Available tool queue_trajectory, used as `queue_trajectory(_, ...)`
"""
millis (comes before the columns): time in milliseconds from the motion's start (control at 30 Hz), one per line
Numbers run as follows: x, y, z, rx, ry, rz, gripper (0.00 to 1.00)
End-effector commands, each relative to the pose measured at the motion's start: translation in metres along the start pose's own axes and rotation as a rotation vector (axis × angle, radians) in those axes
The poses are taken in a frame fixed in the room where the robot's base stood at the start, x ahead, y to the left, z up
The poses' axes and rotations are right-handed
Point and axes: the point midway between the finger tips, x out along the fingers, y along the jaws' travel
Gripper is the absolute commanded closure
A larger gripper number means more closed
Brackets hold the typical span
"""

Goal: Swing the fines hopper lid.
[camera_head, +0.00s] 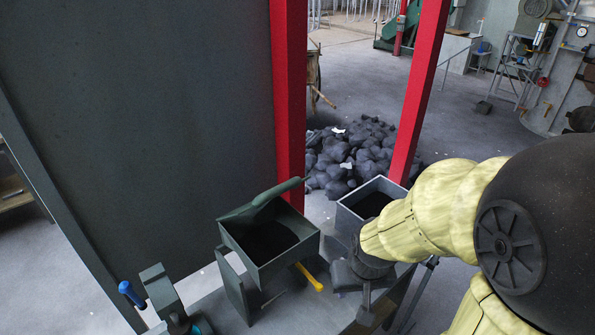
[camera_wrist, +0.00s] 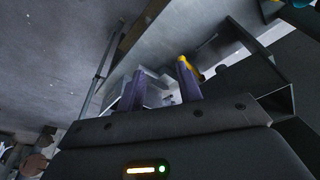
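An open dark-grey square hopper (camera_head: 285,262) stands on the bench, its dark inside showing. A flat piece with a long rounded bar (camera_head: 275,193) rises at its back left edge; it looks like the lid, tipped open. A flat panel (camera_head: 233,287) hangs at its front left side. I cannot tell which part is the fines hopper lid. My gripper (camera_head: 366,300) is right of this hopper, partly hidden by my arm. In the wrist view my gripper (camera_wrist: 160,88) has its two fingers apart, with no held object visible between them.
A second open box (camera_head: 352,208) stands behind my wrist. A yellow handle (camera_head: 309,277) lies beside the first hopper; yellow also shows in the wrist view (camera_wrist: 191,67). Red posts (camera_head: 289,100) and (camera_head: 418,90) stand behind. A blue-handled tool (camera_head: 131,293) is at lower left.

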Motion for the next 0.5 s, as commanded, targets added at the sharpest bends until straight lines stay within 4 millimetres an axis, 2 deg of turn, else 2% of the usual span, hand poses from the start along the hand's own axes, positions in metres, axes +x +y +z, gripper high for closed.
queue_trajectory(133,-0.008,-0.004,-0.014,0.067,0.023,-0.013,0.65)
queue_trajectory(267,-0.035,-0.021,-0.052,0.270,0.081,-0.072,0.65)
queue_trajectory(400,-0.090,-0.050,-0.105,0.594,0.143,-0.217,0.65)
queue_trajectory(500,-0.134,-0.074,-0.134,0.793,0.151,-0.344,0.65)
